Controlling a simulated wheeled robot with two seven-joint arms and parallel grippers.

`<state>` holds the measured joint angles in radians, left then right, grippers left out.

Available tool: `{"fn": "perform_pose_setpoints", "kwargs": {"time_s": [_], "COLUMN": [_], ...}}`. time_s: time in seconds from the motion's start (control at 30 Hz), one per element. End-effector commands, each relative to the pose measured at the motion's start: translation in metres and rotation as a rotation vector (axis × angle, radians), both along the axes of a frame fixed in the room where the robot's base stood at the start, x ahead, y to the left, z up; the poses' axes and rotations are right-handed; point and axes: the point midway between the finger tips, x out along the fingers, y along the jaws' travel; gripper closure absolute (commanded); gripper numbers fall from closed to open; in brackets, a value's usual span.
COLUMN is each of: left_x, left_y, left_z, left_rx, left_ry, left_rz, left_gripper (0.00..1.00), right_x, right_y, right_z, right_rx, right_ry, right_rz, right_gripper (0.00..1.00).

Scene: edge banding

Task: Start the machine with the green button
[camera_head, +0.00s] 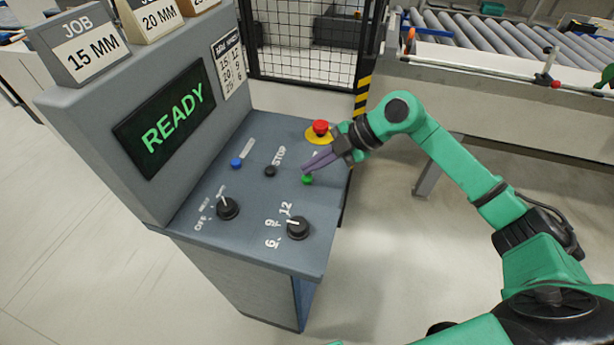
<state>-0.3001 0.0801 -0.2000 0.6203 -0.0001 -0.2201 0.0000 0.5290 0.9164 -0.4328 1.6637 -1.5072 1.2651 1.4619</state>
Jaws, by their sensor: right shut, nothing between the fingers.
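The green button (307,180) sits on the sloped top of the grey control console (250,205), near its right edge. My right gripper (306,169) is shut and empty. Its purple-grey fingertips are right at the green button, just above or touching it; I cannot tell which. The console screen (165,118) reads READY in green letters. My left gripper is not in view.
A red emergency button (320,128) on a yellow disc stands close behind my right gripper. A black stop button (270,171), a blue button (236,163) and two black knobs (228,208) (298,228) share the panel. A roller conveyor (500,40) lies behind.

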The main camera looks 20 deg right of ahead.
Motion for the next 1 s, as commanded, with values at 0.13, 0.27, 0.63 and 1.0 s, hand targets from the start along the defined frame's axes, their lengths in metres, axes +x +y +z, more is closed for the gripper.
{"fn": "perform_pose_setpoints", "kwargs": {"time_s": [0.13, 0.27, 0.63, 1.0], "left_x": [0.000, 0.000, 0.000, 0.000], "left_y": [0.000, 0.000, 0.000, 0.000], "left_z": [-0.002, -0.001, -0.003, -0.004], "left_rx": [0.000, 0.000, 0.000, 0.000], "left_ry": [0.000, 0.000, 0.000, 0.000], "left_rz": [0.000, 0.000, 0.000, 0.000], "left_gripper": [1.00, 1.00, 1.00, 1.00], "right_x": [0.000, 0.000, 0.000, 0.000], "right_y": [0.000, 0.000, 0.000, 0.000], "right_z": [-0.006, -0.006, -0.008, -0.013], "right_rx": [0.000, 0.000, 0.000, 0.000], "right_ry": [0.001, 0.001, 0.001, 0.001], "right_rz": [-0.001, -0.001, -0.001, 0.000], "right_gripper": [1.00, 1.00, 1.00, 1.00]}}
